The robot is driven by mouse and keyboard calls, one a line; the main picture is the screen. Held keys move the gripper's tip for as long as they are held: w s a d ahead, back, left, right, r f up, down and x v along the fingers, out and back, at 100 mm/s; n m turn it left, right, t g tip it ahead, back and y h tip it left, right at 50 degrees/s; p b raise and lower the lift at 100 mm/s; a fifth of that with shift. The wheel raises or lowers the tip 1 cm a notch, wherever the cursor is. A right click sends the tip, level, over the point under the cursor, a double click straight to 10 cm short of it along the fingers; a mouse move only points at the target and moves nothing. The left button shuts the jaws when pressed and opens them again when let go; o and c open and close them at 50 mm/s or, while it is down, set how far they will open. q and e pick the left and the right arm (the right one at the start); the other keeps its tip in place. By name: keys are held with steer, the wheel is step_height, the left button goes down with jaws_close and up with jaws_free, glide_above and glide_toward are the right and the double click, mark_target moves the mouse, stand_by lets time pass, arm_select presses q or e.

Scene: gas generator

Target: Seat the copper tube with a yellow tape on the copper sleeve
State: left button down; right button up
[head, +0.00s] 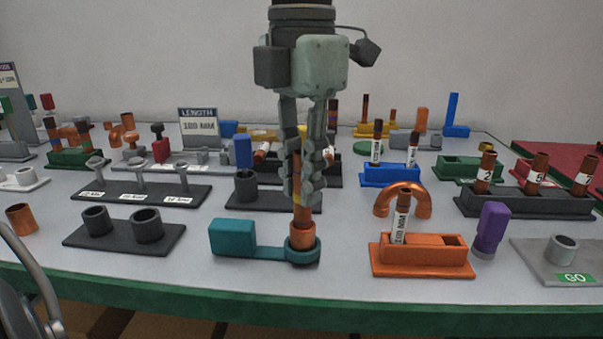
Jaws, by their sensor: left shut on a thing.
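My left gripper (305,195) comes down from the top centre of the head view. It is shut on an upright copper tube (302,214), with a bit of yellow tape showing between the fingers. The fingers hide much of the tube's upper part. The copper sleeve (302,241) stands in the round end of a teal holder (265,252) directly below the gripper. The tube's lower end meets the sleeve's mouth and looks in line with it. I cannot tell how deep it sits inside. My right gripper is not in view.
An orange block (422,262) with a labelled tube stands to the right, beside a purple-topped piece (491,228). A dark plate with two cups (122,236) lies to the left. Racks and tubes crowd the table behind. The green front edge (330,311) is close to the teal holder.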

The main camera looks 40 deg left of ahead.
arm_select(q)
steer(key=shift+f, duration=0.3)
steer(key=c, duration=1.3)
jaws_free()
steer(key=shift+c, duration=0.2)
step_height(320, 180, up, 12)
